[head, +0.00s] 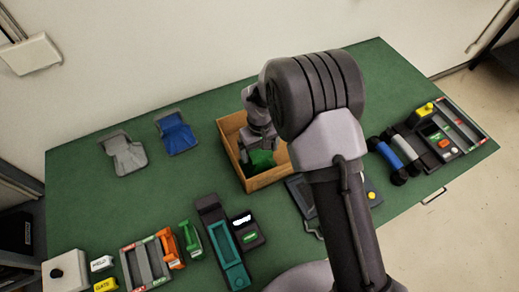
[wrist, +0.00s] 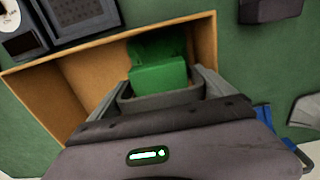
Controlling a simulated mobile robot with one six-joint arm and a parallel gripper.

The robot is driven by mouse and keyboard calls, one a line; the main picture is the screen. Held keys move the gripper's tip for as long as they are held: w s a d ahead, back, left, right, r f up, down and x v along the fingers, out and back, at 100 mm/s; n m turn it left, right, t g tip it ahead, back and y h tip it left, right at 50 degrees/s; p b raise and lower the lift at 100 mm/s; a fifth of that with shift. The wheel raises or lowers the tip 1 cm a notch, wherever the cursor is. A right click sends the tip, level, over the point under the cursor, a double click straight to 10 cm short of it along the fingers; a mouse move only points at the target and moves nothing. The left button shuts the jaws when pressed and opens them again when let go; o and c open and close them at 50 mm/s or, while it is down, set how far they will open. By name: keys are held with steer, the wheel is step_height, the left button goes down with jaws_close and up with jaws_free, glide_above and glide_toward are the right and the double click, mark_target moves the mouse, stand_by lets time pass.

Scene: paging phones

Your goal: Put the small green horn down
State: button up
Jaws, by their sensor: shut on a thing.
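The small green horn (head: 263,159) is inside the outline of an open wooden box (head: 236,160) in the head view, partly hidden by my wrist. My gripper (head: 262,147) is shut on it. In the wrist view the green horn (wrist: 158,78) sits between the two grey fingers, with a darker green part beyond it. The wooden box (wrist: 45,85) surrounds it there, with the horn near the box's right wall. I cannot tell whether the horn touches the box floor.
On the green table (head: 90,200), a grey cradle (head: 123,153) and a blue cradle (head: 178,132) lie left of the box. Orange (head: 170,248) and green (head: 190,240) handsets, a teal-faced base (head: 228,262) and coloured handsets (head: 405,150) stand around. The table's left middle is clear.

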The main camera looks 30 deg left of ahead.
steer(key=o, duration=1.8)
steer(key=shift+f, duration=0.15)
steer(key=shift+c, duration=0.2)
step_height(320, 180, up, 12)
steer(key=shift+r+p, duration=0.25)
steer(key=shift+p, duration=0.95)
steer(key=s+d+r+m+t+y, duration=0.25)
steer(key=d+r+m, duration=0.55)
steer(key=d+r, duration=1.3)
steer(key=s+d+r+m+t, duration=0.2)
steer(key=s+d+m, duration=0.4)
steer(key=s+d, duration=0.3)
steer(key=s+t, duration=0.1)
steer(key=s, duration=0.3)
steer(key=shift+d+r+m, duration=0.3)
steer(key=shift+d+r, duration=0.05)
steer(key=shift+d, duration=0.05)
steer(key=shift+s+h, duration=0.1)
steer(key=shift+h, duration=0.15)
